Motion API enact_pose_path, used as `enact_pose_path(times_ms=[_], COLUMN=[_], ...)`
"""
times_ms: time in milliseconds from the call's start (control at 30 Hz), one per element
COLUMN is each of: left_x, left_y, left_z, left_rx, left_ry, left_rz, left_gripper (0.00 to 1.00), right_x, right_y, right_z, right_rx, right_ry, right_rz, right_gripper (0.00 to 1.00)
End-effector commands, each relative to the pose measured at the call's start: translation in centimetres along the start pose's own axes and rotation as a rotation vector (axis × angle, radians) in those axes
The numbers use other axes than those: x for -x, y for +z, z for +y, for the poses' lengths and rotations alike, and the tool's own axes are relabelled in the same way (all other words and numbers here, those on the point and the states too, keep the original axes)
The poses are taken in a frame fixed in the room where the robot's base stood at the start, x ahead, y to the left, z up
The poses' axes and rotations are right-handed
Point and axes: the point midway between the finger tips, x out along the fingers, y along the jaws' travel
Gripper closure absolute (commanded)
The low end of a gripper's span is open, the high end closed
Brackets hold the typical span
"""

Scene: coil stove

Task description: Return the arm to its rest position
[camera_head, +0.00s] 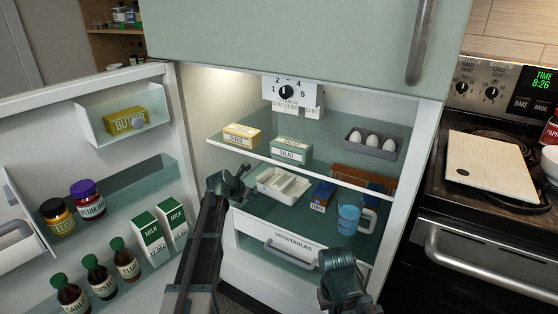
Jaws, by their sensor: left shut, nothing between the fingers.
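My left arm reaches up from the bottom, and its gripper (230,186) is shut and empty in front of the open fridge. In the picture it is just left of a white tray (283,186) on the lower shelf; I cannot tell the gap between them. My right gripper (338,262) is low at the fridge front, over the right part of the vegetable drawer (290,246). Its fingers do not show clearly.
The fridge door (85,105) stands open at the left, with jars, bottles and milk cartons. A blue mug (348,219) stands on the lower shelf. Eggs sit in a grey holder (372,146) above. The stove (490,225), with a cutting board (490,163), is at the right.

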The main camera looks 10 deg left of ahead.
Motion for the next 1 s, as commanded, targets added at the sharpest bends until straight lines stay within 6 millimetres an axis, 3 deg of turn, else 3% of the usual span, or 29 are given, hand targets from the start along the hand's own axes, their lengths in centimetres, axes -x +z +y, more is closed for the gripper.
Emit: enact_pose_path(times_ms=[67,167,400,600,800,1000], left_x=[0.1,0.3,2.6,6.1,10.3,13.7], left_y=[-0.4,-1.7,-7.8,-13.7,-19.1,-22.6], left_z=[-1.1,-4.5,-15.9,-23.2,-27.9,-30.0], left_rx=[-0.053,-0.239,-1.029,-1.699,-2.272,-2.641], left_ry=[-0.011,-0.047,-0.249,-0.502,-0.806,-1.072], left_rz=[0.014,0.060,0.213,0.280,0.277,0.225], left_gripper=[1.00,1.00,1.00,1.00,1.00,1.00], right_x=[0.0,0.0,0.0,0.0,0.0,0.0], right_y=[0.0,0.0,0.0,0.0,0.0,0.0], right_z=[0.0,0.0,0.0,0.0,0.0,0.0], right_rx=[0.000,0.000,0.000,0.000,0.000,0.000], right_ry=[0.000,0.000,0.000,0.000,0.000,0.000], right_rz=[0.000,0.000,0.000,0.000,0.000,0.000], right_gripper=[1.00,1.00,1.00,1.00,1.00,1.00])
